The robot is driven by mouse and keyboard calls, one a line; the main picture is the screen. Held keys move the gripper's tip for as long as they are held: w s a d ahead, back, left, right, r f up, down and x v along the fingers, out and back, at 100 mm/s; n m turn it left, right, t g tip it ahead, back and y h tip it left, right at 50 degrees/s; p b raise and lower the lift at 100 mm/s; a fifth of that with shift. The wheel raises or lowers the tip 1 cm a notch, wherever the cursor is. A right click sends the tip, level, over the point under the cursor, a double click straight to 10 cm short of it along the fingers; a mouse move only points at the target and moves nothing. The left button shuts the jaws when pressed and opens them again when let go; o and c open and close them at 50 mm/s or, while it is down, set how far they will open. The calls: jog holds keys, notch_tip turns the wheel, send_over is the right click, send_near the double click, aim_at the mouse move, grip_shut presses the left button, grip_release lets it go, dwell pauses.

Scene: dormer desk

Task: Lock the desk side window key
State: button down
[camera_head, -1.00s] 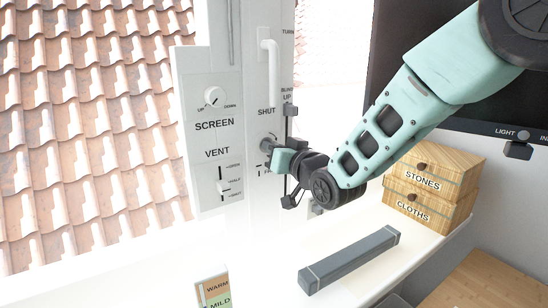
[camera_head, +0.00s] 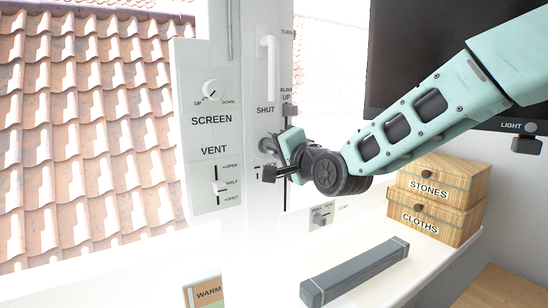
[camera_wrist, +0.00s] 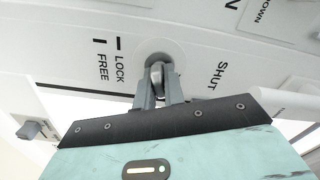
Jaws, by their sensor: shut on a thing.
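The window key (camera_wrist: 157,70) is a small grey grip on a round pale rosette in the window frame, largely hidden by my fingers. My gripper (camera_wrist: 159,80) is shut on it, with one finger on each side. LOCK and FREE marks (camera_wrist: 108,66) are printed left of the rosette in the wrist view. I cannot tell which mark the key points to. In the head view my gripper (camera_head: 274,144) reaches the frame below the word SHUT and covers the key. The white window handle (camera_head: 269,58) hangs above it.
A panel (camera_head: 211,130) with a SCREEN knob and VENT slider is left of the key. A small grey switch (camera_head: 321,217) is on the lower frame. A long grey box (camera_head: 352,273) lies on the sill. Stacked wooden boxes (camera_head: 438,200) and a dark monitor (camera_head: 455,55) are at right.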

jog(key=shift+d+f+m+b, duration=0.1)
jog(key=shift+m+b, duration=0.85)
jog(key=shift+m, duration=1.25)
jog(key=c, duration=1.5)
grip_release()
jog(key=v, duration=1.7)
jog(key=shift+s+d, duration=0.15)
